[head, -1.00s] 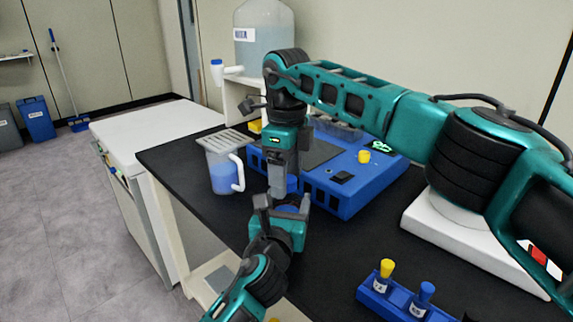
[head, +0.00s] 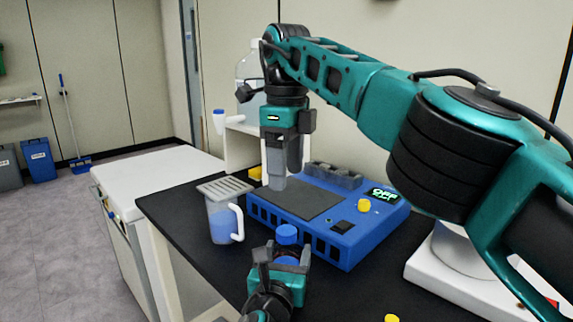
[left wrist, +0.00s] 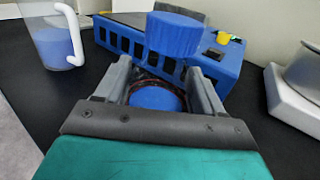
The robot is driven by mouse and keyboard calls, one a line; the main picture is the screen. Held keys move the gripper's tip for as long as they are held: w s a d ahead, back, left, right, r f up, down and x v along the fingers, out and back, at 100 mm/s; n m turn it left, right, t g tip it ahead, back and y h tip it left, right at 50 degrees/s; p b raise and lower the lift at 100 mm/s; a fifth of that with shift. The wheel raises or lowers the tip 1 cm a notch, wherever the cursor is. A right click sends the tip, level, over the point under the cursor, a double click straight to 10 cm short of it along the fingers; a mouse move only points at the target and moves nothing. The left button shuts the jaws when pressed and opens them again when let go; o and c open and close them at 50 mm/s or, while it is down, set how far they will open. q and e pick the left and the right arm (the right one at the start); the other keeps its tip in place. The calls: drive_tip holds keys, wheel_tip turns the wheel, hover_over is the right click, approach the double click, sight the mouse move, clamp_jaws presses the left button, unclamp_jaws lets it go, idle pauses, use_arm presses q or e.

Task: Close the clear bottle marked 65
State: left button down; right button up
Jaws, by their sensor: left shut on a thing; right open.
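My left gripper (head: 284,266) is shut on a clear bottle, low in front of the blue machine. The bottle is mostly hidden by the fingers; its blue content (left wrist: 157,98) shows between them in the left wrist view. A blue cap (head: 287,233) is at the top of the bottle, upright; it also shows in the left wrist view (left wrist: 174,35). I cannot tell how tightly it sits, and no 65 mark is readable. My right gripper (head: 284,182) is open and points down, above and apart from the cap.
A blue machine (head: 342,238) with a dark plate and an "OFF" display is just behind. A white device (head: 460,265) stands right.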

use_arm(q)
drive_tip(key=shift+c, duration=0.2)
unclamp_jaws()
drive_tip(key=s+a+p, duration=0.2)
drive_tip(key=s, duration=1)
drive_tip(key=shift+s+a, duration=0.25)
drive_tip(key=shift+s, duration=0.1)
